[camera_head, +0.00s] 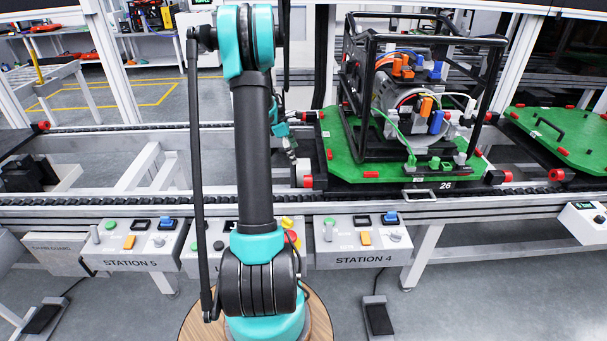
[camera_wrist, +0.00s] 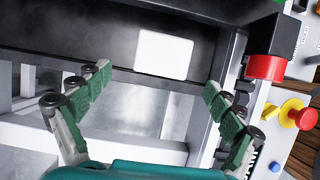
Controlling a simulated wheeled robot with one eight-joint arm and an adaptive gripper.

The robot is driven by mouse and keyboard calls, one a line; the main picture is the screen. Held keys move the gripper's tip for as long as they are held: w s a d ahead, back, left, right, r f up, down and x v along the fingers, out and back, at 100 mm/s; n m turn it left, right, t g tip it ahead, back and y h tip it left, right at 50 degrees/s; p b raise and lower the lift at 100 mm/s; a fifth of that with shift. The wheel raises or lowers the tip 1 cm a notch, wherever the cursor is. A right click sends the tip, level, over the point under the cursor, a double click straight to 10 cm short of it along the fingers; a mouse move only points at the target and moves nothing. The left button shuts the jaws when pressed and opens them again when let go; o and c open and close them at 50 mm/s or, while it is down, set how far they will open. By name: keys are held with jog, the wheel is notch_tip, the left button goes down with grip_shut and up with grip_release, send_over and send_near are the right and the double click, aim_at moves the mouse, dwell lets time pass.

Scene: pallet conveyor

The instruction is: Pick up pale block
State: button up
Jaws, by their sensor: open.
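The pale block is a white, round-cornered rectangle (camera_wrist: 163,54) in the wrist view, on a dark surface at the upper middle. My gripper (camera_wrist: 157,80) is open, with its two green-padded fingers spread wide and nothing between the pads. In the picture the block lies just beyond the fingertips, between their lines; I see no contact. In the head view my gripper (camera_head: 289,146) is partly hidden behind my arm, left of the green pallet.
A green pallet (camera_head: 340,172) carries a black-framed machine (camera_head: 408,95) right of my gripper. The conveyor rail (camera_head: 440,197) runs across, with the Station 4 box (camera_head: 365,244) in front. In the wrist view a red bumper (camera_wrist: 265,67) and a red-yellow stop button (camera_wrist: 298,113) are close right.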

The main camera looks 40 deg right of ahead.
aim_at(300, 163)
jog(key=x, duration=0.7)
jog(key=shift+f, duration=0.1)
jog(key=shift+x, duration=2.6)
jog(key=shift+s, duration=0.15)
jog(key=shift+c, duration=0.6)
jog(key=c, duration=1.3)
